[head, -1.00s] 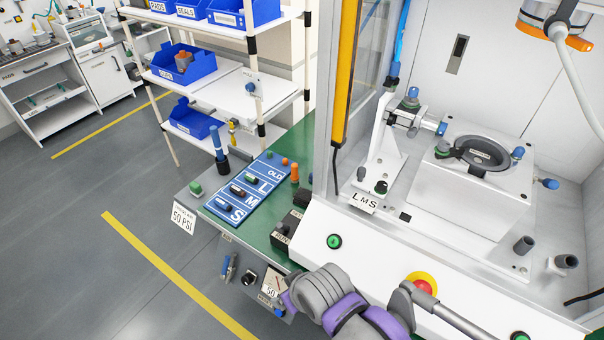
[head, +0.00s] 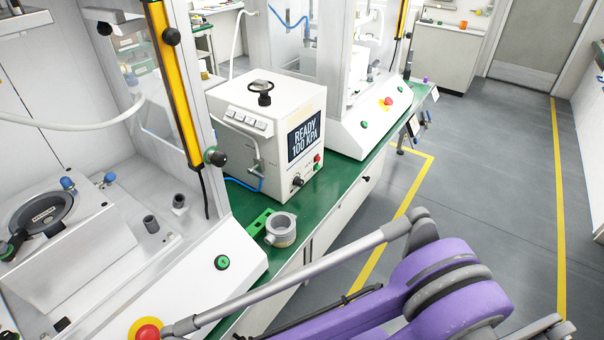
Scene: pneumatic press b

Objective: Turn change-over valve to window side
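I cannot pick out a change-over valve for certain in this view. A white unit (head: 262,135) with a black handwheel (head: 261,90) on top stands on the green bench. Its screen (head: 304,136) reads READY 100 KPA, and it has a dark knob (head: 297,181) low on its front. A purple and grey arm of mine crosses the lower right, in front of the bench edge. Neither gripper can be seen.
A press with a yellow guard post (head: 173,80) and a red stop button (head: 148,334) stands at left. A grey ring-shaped part (head: 281,229) sits near the green bench's (head: 340,178) front edge. A second press (head: 345,125) stands farther back. Open floor (head: 490,190) lies right.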

